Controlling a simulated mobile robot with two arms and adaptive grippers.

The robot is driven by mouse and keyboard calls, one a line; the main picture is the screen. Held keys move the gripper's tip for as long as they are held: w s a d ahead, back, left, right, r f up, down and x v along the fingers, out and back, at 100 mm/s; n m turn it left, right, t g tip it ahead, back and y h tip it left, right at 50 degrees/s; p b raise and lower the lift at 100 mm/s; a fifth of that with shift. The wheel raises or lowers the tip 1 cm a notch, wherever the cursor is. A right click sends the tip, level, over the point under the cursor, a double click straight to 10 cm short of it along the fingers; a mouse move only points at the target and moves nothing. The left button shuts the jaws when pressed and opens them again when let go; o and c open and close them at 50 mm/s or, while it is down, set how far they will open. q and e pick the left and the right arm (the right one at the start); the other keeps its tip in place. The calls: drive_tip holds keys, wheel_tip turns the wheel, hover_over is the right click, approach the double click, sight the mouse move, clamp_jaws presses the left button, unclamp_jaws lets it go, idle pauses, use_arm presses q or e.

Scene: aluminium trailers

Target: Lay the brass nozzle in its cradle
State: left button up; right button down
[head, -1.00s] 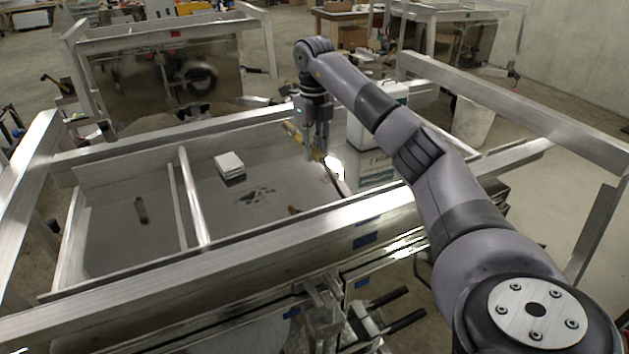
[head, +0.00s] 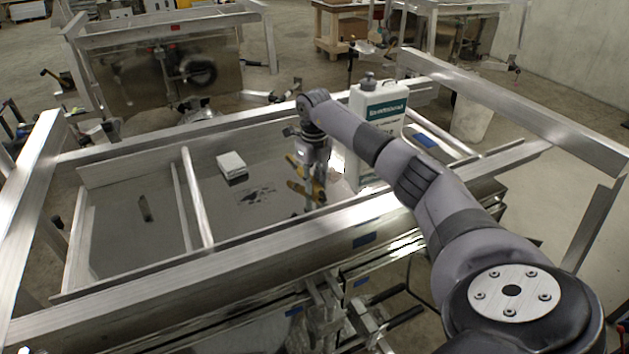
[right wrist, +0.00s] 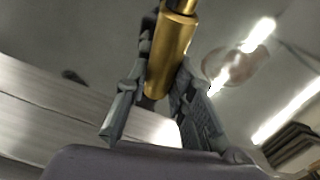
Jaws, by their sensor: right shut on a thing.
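The brass nozzle (right wrist: 172,50) shows in the right wrist view as a shiny gold cylinder between the two fingers of my right gripper (right wrist: 160,105). In the head view my right gripper (head: 308,196) points down inside the near right part of the open trailer bed, with yellow-brass parts at its fingers. My right gripper is shut on the nozzle. I cannot make out the cradle in either view; the arm and gripper cover part of the bed. My left gripper is not in view.
A white jug with a green label (head: 378,118) stands close to the right of my gripper. A small white block (head: 231,163) lies in the trailer bed. The near aluminium rail (head: 230,262) and a crossbar (head: 196,198) bound the bed. The grey floor between them is mostly clear.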

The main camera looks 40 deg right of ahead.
drive_tip(key=c, duration=1.4)
unclamp_jaws()
drive_tip(key=shift+f, duration=0.1)
drive_tip(key=shift+o, duration=0.2)
